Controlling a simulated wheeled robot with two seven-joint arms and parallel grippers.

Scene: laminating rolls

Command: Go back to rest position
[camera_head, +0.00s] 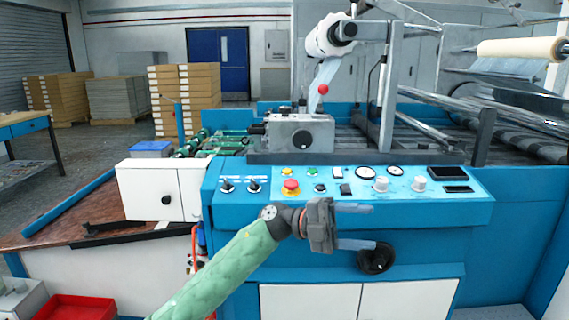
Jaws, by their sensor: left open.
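My left gripper (355,225) is at the end of the green-sleeved arm that comes in from the bottom left. Its two fingers point right and stand wide apart, one above the other, with nothing between them. It is in front of the blue machine's control panel (440,205), just right of and below the red emergency button (291,186). Part of the panel front is hidden behind it. My right gripper does not show.
A black handwheel (376,258) is close below the gripper's lower finger. A white roll (331,35) and a cream roll (520,48) are mounted above the machine. A red bin (77,307) is at bottom left. Stacked boxes (200,90) stand behind on open floor.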

